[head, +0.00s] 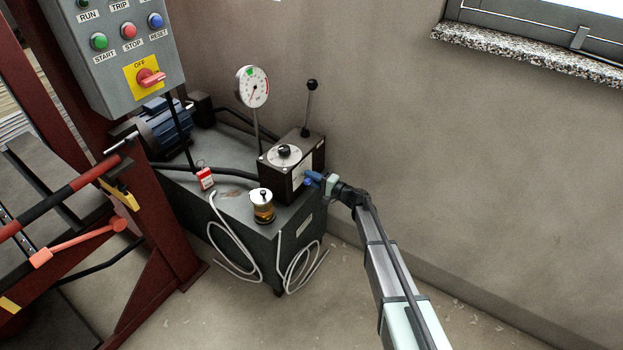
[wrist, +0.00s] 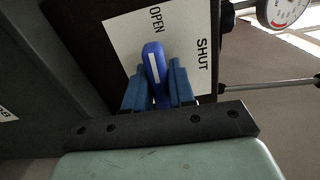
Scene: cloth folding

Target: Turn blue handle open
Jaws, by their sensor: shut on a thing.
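The blue handle (wrist: 153,64) has a white stripe and sits on the side of a dark valve box (head: 283,183). My gripper (wrist: 158,88) is shut on the handle, with one blue finger on each side of it. A white label plate (wrist: 122,38) behind the handle reads OPEN and SHUT. In the wrist view the handle's free end points up, tilted slightly left, just below the word OPEN; SHUT is to its right. In the head view my gripper (head: 316,178) is at the box's right side, and the handle is too small there to judge its angle.
The box stands on a grey tank (head: 240,205) with a pressure gauge (head: 252,87), a black lever (head: 309,105), an amber-filled cup (head: 262,206) and a red tag (head: 205,178). Pale hoses hang in front. The wall and floor to the right are clear.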

